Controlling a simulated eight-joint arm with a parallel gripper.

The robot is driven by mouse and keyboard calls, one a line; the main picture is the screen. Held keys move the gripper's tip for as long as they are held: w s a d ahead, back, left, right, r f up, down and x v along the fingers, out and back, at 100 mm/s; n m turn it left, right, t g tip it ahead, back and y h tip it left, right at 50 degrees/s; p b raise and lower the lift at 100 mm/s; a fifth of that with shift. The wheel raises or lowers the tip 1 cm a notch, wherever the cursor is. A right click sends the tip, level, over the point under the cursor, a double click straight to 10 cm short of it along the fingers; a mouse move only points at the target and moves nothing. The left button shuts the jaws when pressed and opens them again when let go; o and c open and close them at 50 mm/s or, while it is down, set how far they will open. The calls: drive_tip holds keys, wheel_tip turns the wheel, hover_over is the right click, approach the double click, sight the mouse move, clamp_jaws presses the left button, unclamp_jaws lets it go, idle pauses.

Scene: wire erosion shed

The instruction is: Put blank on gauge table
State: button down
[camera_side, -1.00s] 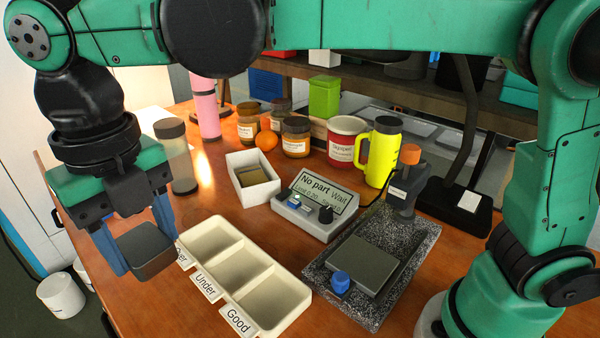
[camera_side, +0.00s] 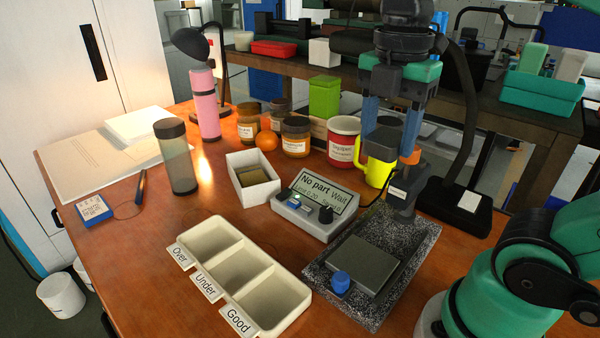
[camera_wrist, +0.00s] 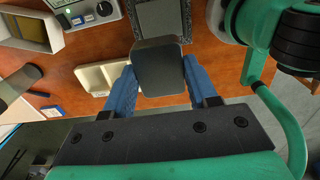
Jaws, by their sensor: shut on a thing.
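The blank (camera_side: 385,142) is a dark grey block with rounded edges, held between the blue fingers of my gripper (camera_side: 390,122). In the wrist view the blank (camera_wrist: 160,66) sits between both fingertips. My gripper is shut on it, high behind the gauge column in the side picture, well off the table. The gauge table (camera_side: 362,262) is a flat grey plate on a speckled granite base (camera_side: 330,290); it is bare. A blue knob (camera_side: 341,282) stands at its front edge. The gauge display (camera_side: 325,192) reads "No part Wait".
The gauge post (camera_side: 402,195) with its orange top rises behind the plate. A cream tray (camera_side: 216,229) labelled Over, Under and Good is empty. A white box (camera_side: 254,160) holds flat pieces.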

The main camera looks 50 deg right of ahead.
sight(364, 260)
wheel_tip(364, 260, down, 19)
drive_tip(key=shift+f, duration=0.2)
idle(0.6)
drive_tip(key=shift+f, duration=0.15)
drive_tip(key=shift+c, duration=1.3)
unclamp_jaws()
wheel_tip(364, 260, up, 12)
drive_tip(key=w+f+m+t, duration=0.1)
drive_tip(key=w+m+t, duration=0.2)
drive_tip(key=m, duration=0.6)
drive_tip(key=w+a+f+m+t, duration=0.1)
drive_tip(key=w+m+t, duration=0.3)
drive_tip(key=m, duration=0.5)
drive_tip(key=shift+w+a+f, duration=0.15)
drive_tip(key=shift+w+f, duration=0.2)
drive_tip(key=shift+f, duration=0.05)
